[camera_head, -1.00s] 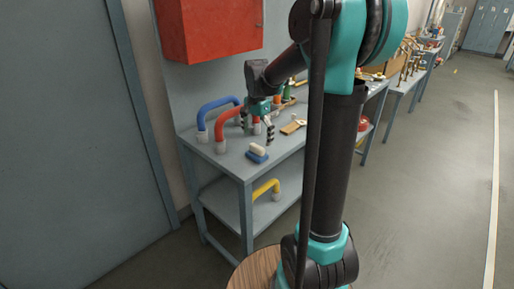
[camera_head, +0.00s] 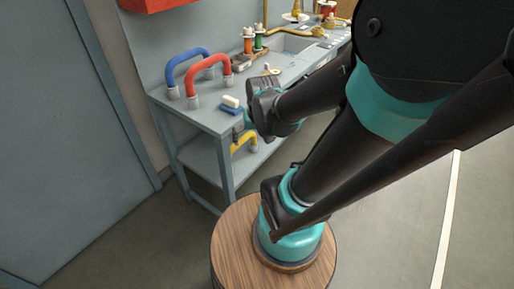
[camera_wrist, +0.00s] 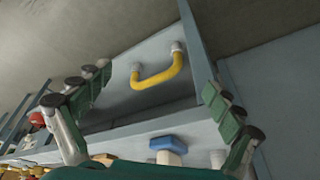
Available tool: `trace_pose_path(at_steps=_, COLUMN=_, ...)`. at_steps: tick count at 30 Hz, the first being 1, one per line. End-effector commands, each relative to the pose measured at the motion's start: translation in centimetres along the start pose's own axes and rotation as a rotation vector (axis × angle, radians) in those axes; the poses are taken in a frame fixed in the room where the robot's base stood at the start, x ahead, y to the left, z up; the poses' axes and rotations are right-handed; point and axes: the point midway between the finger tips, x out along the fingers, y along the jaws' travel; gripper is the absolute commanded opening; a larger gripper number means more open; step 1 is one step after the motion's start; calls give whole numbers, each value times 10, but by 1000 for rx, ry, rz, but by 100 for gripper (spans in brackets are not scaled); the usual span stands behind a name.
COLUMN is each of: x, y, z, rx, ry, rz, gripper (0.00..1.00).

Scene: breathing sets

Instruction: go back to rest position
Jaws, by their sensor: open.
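My gripper (camera_wrist: 160,120) is open and empty, its two fingers spread wide in the wrist view. In the head view my arm is folded low and the wrist is in front of the workbench edge, with the fingers mostly hidden. A blue and white brush-like block (camera_head: 232,104) lies on the bench top near its front edge, just beyond my wrist. It also shows in the wrist view (camera_wrist: 168,145) between the fingers, apart from them.
A blue handle (camera_head: 187,56) and a red handle (camera_head: 207,68) stand on the grey workbench (camera_head: 196,112). A yellow handle (camera_wrist: 158,83) is on the lower shelf. A sink (camera_head: 290,43) is farther along. The floor (camera_head: 400,200) at right is clear.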

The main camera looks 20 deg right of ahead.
Motion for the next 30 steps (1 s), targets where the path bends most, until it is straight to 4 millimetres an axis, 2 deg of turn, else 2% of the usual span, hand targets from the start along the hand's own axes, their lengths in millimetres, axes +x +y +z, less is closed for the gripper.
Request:
trace_pose_path(at_steps=1, x=5, y=4, z=16, rx=-42, ry=18, rz=-1, gripper=93)
trace_pose_path(at_steps=3, x=9, y=6, z=28, rx=-90, ry=37, rz=-1, gripper=93)
trace_pose_path(at_steps=6, x=12, y=8, z=36, rx=-124, ry=48, rz=0, gripper=93)
trace_pose_path(at_steps=30, x=12, y=8, z=36, rx=-128, ry=49, rz=0, gripper=93)
